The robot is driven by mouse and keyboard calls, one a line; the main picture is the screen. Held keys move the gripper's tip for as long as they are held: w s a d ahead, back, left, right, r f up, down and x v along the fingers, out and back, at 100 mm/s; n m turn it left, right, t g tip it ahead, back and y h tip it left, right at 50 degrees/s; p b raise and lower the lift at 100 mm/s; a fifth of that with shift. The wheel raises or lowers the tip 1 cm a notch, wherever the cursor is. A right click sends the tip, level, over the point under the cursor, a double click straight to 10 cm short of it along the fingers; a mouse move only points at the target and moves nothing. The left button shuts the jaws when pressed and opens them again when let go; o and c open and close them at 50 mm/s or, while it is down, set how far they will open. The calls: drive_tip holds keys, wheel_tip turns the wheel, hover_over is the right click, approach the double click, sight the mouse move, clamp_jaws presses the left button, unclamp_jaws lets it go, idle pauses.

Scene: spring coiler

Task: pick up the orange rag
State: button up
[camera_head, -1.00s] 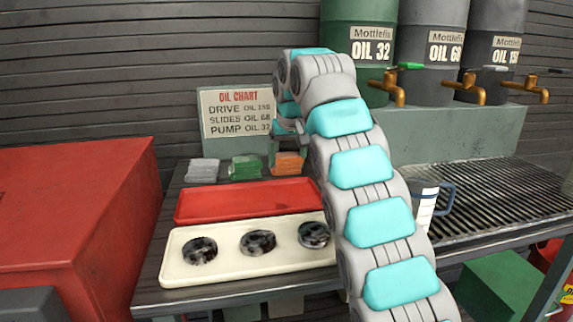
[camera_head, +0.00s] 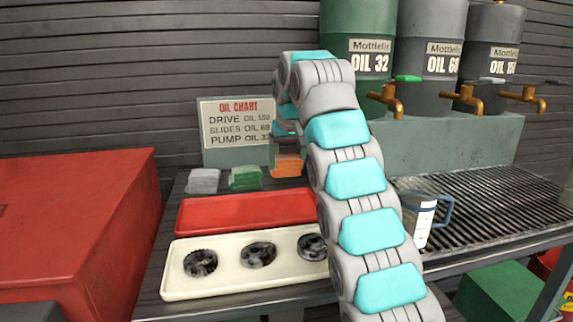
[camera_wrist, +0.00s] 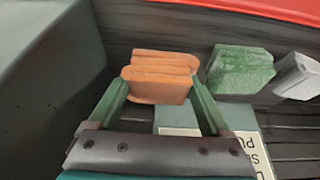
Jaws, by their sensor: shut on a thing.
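The orange rag (camera_head: 288,166) is a folded pad at the back of the bench, right of the green rag. In the wrist view the orange rag (camera_wrist: 159,77) sits between the two green fingers of my gripper (camera_wrist: 160,88). The gripper is shut on it, a finger at each side. In the head view my gripper (camera_head: 287,152) is small and partly hidden behind my arm. I cannot tell whether the rag is clear of the bench top.
A green rag (camera_head: 245,178) and a grey rag (camera_head: 204,181) lie to the left. The oil chart sign (camera_head: 232,135) stands behind. A jug (camera_head: 421,215) is at right.

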drive_tip(key=shift+s+a+r+p, duration=0.1)
drive_tip(key=shift+r+p, duration=0.3)
drive_tip(key=shift+r, duration=0.25)
drive_tip(key=s+d+b, duration=0.1)
drive_tip(key=s, duration=0.3)
drive_tip(key=s+d+r+b, duration=0.1)
drive_tip(key=s+b, duration=0.1)
drive_tip(key=s, duration=0.3)
drive_tip(key=s+b, duration=0.1)
drive_tip(key=s, duration=0.4)
drive_tip(key=shift+s+d+r, duration=0.15)
drive_tip(key=shift+d+r, duration=0.05)
drive_tip(key=shift+d, duration=0.2)
drive_tip(key=shift+s+d, duration=0.15)
drive_tip(key=shift+s, duration=0.5)
drive_tip(key=shift+b, duration=0.3)
